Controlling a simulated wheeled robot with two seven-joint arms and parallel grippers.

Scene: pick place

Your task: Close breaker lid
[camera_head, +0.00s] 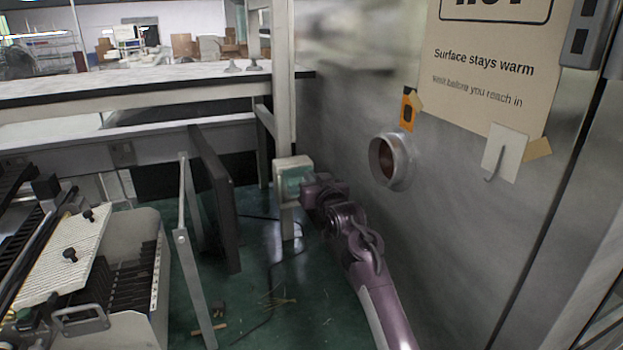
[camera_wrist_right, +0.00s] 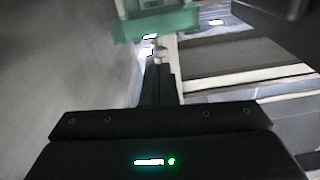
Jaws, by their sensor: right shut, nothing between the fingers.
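A small pale box with a teal front (camera_head: 292,181), which looks like the breaker box, is fixed to a white post near the middle of the head view. In the right wrist view a teal panel (camera_wrist_right: 155,24) with a pale part above it spans the top. I cannot tell how far the lid is open. My right gripper (camera_head: 308,193) is shut and empty, just right of the box's lower part. Whether it touches the box is unclear. In the wrist view its dark fingers (camera_wrist_right: 158,84) point toward the teal panel. My left gripper is out of view.
A metal wall with a round port (camera_head: 391,161) and a warning sign (camera_head: 489,65) rises to the right of my arm. A dark upright panel (camera_head: 213,196) stands left of the box. Equipment with a white ribbed plate (camera_head: 62,255) is at lower left. Cables lie on the green floor.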

